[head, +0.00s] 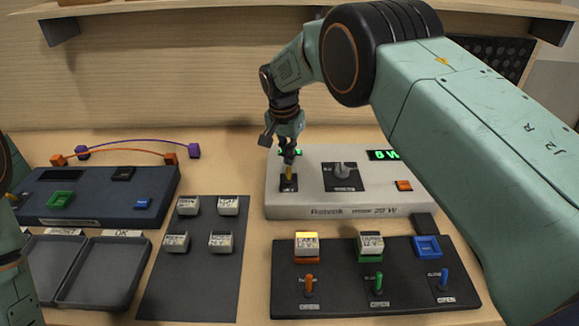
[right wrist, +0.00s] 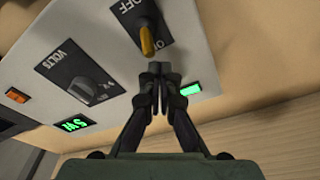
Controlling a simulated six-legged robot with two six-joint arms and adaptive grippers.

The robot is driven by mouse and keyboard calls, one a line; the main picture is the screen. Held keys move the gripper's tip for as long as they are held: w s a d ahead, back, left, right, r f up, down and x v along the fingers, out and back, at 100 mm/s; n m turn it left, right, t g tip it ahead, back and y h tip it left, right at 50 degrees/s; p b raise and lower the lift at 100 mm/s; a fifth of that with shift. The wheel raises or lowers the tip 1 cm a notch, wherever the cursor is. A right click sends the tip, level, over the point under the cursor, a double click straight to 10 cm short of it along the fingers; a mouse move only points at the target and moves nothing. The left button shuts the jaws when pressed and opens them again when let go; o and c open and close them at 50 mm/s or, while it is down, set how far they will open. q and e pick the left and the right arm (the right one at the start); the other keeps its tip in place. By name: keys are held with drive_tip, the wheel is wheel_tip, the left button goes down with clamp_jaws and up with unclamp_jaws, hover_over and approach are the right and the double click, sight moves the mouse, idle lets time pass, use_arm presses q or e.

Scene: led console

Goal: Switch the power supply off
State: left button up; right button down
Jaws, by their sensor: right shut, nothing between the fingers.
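The power supply (head: 330,212) is a pale grey box at the back middle of the table. Its power switch (head: 289,176) is a yellow-tipped toggle on a black plate. In the right wrist view the toggle (right wrist: 147,40) leans away from the OFF label, toward the ON side. A green display (right wrist: 74,124) and a small green light (right wrist: 190,89) are lit. My right gripper (head: 289,157) points down just above the toggle. In the right wrist view its closed fingertips (right wrist: 159,68) are empty, close beside the toggle's tip; contact is unclear. My left gripper is out of view.
The power supply also has a grey knob (head: 342,170) and an orange button (head: 404,185). A black panel (head: 340,297) with several levers stands in front. A dark mat (head: 200,275) with several blocks, trays (head: 105,272) and a blue console (head: 95,205) lie left.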

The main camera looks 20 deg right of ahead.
drive_tip(key=shift+w+f, duration=0.1)
drive_tip(key=shift+f, duration=0.2)
drive_tip(key=shift+s+r, duration=0.15)
drive_tip(key=shift+s, duration=0.05)
drive_tip(key=shift+s+a+p, duration=0.2)
drive_tip(key=shift+p, duration=0.15)
drive_tip(key=shift+s, duration=0.2)
drive_tip(key=shift+s+p, duration=0.3)
drive_tip(key=shift+p, duration=0.1)
drive_tip(key=shift+s+a, duration=0.2)
wheel_tip(320, 180, up, 7)
drive_tip(key=p, duration=0.4)
drive_tip(key=shift+w+d, duration=0.15)
drive_tip(key=shift+w, duration=0.25)
